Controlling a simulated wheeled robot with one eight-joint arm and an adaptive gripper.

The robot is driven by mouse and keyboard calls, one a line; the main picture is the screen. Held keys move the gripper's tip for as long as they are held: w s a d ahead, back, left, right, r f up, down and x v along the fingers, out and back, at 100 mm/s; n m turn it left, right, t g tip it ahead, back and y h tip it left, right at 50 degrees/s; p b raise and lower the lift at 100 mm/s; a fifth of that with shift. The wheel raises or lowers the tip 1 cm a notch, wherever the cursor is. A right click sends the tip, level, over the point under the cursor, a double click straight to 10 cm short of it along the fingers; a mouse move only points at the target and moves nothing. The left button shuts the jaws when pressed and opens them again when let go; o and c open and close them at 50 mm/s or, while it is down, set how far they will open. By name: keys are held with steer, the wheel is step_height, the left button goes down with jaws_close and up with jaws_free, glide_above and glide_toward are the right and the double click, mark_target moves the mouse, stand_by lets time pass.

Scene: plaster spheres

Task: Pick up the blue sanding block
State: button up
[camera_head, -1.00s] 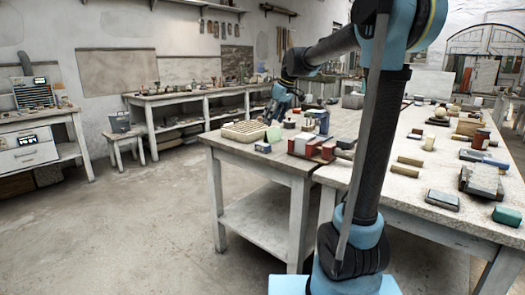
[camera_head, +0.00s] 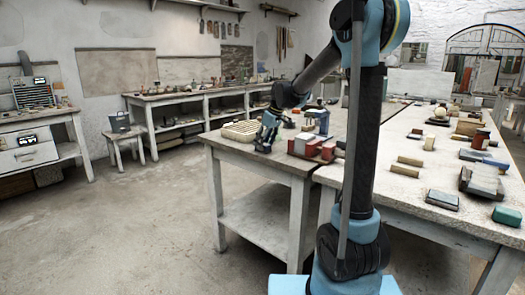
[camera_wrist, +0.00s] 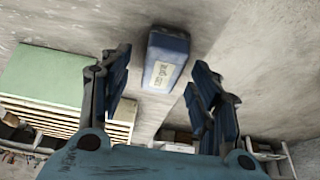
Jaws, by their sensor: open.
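The blue sanding block (camera_wrist: 167,48), with a pale label on its face, shows in the wrist view between and just beyond the fingertips. My gripper (camera_wrist: 158,72) is open, with one finger to each side of the block and a visible gap at both sides. In the head view my gripper (camera_head: 264,143) is low over the near left corner of the wooden worktable (camera_head: 257,168). It hides most or all of the block there.
In the head view, red and white blocks (camera_head: 310,146) stand right of my gripper. The floor (camera_head: 120,230) in front is clear.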

steer(key=shift+w+a+f, duration=0.1)
steer(key=shift+f, duration=0.35)
steer(key=c, duration=1.1)
steer(key=shift+r, duration=0.15)
steer(key=shift+c, duration=0.2)
step_height(320, 180, up, 10)
